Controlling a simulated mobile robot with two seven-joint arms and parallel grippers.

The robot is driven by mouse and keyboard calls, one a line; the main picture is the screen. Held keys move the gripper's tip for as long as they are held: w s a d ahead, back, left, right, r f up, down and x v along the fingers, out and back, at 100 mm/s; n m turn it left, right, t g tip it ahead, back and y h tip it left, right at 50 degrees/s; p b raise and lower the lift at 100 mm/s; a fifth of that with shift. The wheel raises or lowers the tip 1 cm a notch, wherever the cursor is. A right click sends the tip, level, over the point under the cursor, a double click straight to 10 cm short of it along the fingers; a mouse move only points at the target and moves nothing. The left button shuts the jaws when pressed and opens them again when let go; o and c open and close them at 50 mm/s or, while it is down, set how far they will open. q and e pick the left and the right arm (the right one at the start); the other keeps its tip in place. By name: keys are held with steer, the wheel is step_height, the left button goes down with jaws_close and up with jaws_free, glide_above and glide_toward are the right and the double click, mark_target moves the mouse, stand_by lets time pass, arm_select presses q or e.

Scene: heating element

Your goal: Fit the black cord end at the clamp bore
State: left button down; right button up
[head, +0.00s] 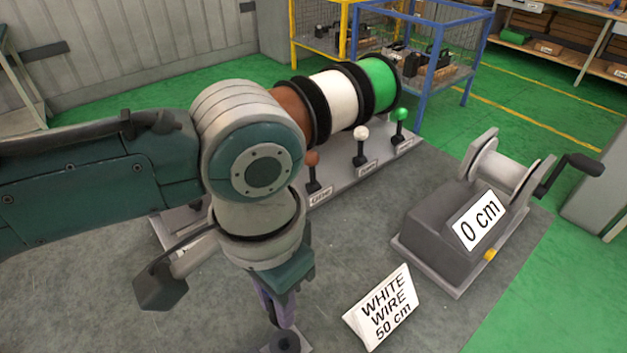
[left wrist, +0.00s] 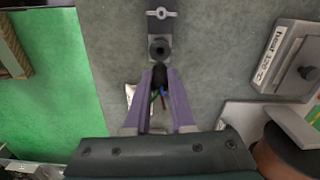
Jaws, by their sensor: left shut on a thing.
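My left gripper (head: 277,308) points down at the bottom of the head view, and its purple fingers (left wrist: 160,82) show in the left wrist view. The fingers are shut on the black cord end (left wrist: 159,74), of which only a small dark part shows between the tips. Just ahead of the tips is the clamp, a small grey plate (left wrist: 161,30) with a wing-shaped piece and a dark round bore (left wrist: 160,48). The cord end is close to the bore; I cannot tell whether they touch. In the head view the clamp (head: 286,341) is partly cut off. My right gripper is not in view.
Brown, white and green wire spools (head: 332,98) stand on a rack with levers at the back. A crank winder (head: 450,238) marked 0 cm stands at right. A white sign (head: 384,308) reads WHITE WIRE 50 cm. Bare grey bench lies between sign and spool rack.

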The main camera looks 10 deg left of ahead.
arm_select(q)
steer(key=shift+r+p, duration=0.1)
steer(key=shift+p, duration=0.25)
steer(key=shift+f+b, duration=2.15)
steer(key=shift+f, duration=0.85)
steer(key=shift+p, duration=0.75)
steer(key=shift+f+b, duration=1.4)
steer(key=shift+f, duration=0.45)
steer(key=c, duration=0.7)
jaws_free()
steer(key=shift+r, duration=0.1)
step_height(320, 180, up, 10)
steer(key=p, duration=0.2)
steer(key=shift+p, duration=0.35)
